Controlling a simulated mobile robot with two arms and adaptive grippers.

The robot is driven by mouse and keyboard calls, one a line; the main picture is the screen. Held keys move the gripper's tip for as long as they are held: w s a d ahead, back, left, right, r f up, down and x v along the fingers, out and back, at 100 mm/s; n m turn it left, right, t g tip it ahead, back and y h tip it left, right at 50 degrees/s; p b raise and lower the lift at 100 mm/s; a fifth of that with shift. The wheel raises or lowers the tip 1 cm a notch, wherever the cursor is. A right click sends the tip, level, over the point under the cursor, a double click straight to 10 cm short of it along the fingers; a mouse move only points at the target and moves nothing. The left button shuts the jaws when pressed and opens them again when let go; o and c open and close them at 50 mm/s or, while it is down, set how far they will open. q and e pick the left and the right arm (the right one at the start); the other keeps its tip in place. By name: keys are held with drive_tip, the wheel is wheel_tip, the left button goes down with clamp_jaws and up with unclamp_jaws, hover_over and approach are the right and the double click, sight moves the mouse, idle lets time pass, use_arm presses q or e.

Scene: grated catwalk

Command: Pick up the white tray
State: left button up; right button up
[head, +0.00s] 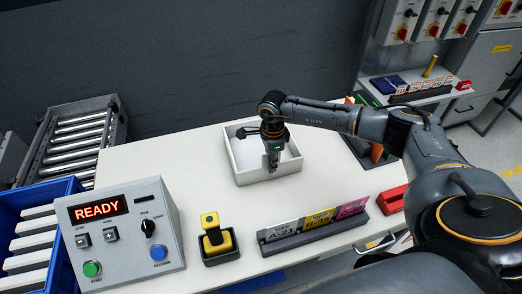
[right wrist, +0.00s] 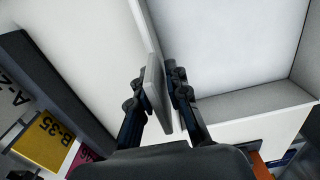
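The white tray (head: 238,158) is a square, shallow, open box standing on the white table. My right gripper (head: 273,165) points down at the tray's front wall in the head view. In the right wrist view the two fingers of the right gripper (right wrist: 160,95) stand close together, one on each side of a light wall of the tray (right wrist: 250,101), and appear closed on it. The tray looks empty where its floor shows; the gripper and wrist hide part of it. It seems to rest on the table. My left gripper is not in view.
A red holder (head: 392,199) is at right. A blue crate (head: 35,225) and roller conveyor (head: 75,140) are left. The tabletop left of the tray is clear.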

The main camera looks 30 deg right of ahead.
clamp_jaws()
drive_tip(key=shift+w+r, duration=0.1)
drive_tip(key=shift+r+b, duration=0.45)
drive_tip(key=shift+b, duration=0.15)
drive_tip(key=s+a+r+b, duration=0.2)
drive_tip(key=a+r+b, duration=0.1)
drive_tip(key=a+r, duration=0.3)
drive_tip(key=s+a+r+b, duration=0.2)
drive_tip(key=a+r+b, duration=0.2)
drive_tip(key=a+r, duration=0.2)
drive_tip(key=shift+s+a, duration=0.35)
drive_tip(key=shift+a, duration=0.25)
